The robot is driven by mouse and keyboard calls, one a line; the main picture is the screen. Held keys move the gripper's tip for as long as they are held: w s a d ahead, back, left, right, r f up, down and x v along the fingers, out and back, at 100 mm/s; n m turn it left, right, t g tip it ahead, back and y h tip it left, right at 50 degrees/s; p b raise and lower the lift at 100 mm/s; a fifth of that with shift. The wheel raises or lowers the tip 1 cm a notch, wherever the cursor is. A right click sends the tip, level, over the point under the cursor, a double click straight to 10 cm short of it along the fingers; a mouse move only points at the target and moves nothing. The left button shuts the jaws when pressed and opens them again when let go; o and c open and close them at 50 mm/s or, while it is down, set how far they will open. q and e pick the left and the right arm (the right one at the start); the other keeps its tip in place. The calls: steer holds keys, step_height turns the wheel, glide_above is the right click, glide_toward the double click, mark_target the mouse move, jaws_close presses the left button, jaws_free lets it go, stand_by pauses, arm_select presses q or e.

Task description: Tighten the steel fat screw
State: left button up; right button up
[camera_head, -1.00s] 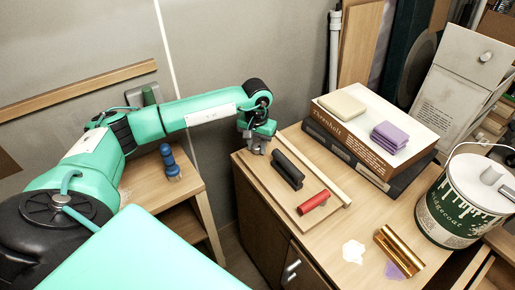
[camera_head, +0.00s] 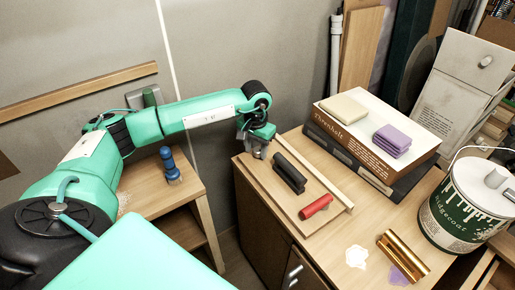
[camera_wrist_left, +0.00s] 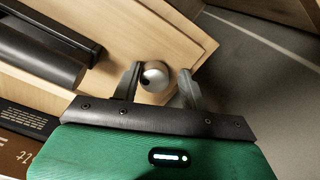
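The steel fat screw (camera_wrist_left: 155,77) shows in the left wrist view as a round, shiny head at the corner of a wooden board (camera_wrist_left: 190,45). My left gripper (camera_wrist_left: 160,80) is open, with one finger on each side of the screw head. A gap shows between the head and the right finger; the left finger is very close to it, and I cannot tell if they touch. In the head view my left gripper (camera_head: 254,149) is low over the far-left corner of the board, and the screw cannot be made out there. My right gripper is not in view.
A paint can (camera_head: 462,215) and a brass roller (camera_head: 403,256) are farther right.

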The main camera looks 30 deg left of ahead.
arm_select(q)
steer(key=shift+f, duration=0.3)
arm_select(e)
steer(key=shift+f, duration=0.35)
